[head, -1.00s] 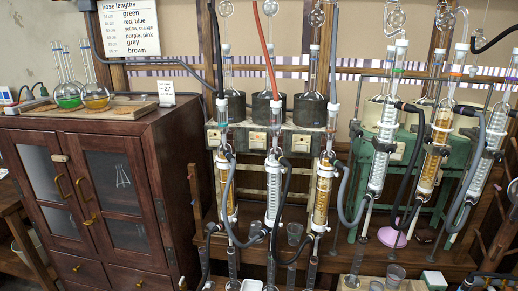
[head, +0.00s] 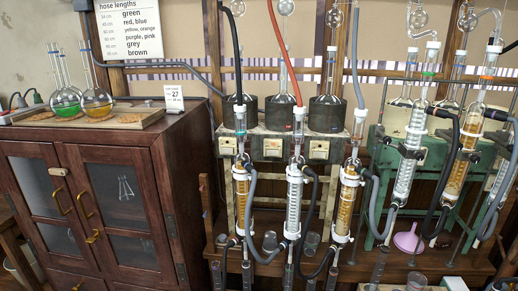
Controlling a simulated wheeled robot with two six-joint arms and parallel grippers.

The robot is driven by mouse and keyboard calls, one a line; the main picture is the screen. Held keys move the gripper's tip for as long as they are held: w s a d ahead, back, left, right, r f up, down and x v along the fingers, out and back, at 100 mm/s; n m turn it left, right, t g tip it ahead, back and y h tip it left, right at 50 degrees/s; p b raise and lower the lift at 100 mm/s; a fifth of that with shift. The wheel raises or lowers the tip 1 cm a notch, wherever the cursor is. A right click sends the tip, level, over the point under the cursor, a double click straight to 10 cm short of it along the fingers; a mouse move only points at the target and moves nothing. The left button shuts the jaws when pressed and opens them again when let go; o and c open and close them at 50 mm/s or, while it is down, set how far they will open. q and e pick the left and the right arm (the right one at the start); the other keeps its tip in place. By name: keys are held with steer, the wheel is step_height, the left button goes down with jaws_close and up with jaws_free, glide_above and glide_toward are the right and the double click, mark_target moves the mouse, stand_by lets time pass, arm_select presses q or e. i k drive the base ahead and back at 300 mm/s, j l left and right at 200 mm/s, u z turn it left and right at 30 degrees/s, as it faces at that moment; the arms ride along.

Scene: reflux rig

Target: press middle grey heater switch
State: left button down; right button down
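The grey heater unit (head: 257,163) stands on the wooden rig in the middle of the head view, with three dark heating mantles on top and three cream switch plates along its front. The middle switch (head: 272,147) is on the front face below the middle mantle (head: 281,113). It is visible just left of the middle condenser's red-capped top. Whether it is on or off is too small to tell. Neither of my grippers is in view.
Glass condensers, the middle one (head: 293,203) among them, stand in front of the grey unit with looping hoses. A green heater unit (head: 400,160) with more condensers is at right. A dark wooden cabinet (head: 110,215) is at left, and a pink funnel (head: 408,240) sits on the lower shelf.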

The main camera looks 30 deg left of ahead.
mark_target(269, 152)
steer(key=j+z, duration=0.25)
steer(key=j, duration=2.05)
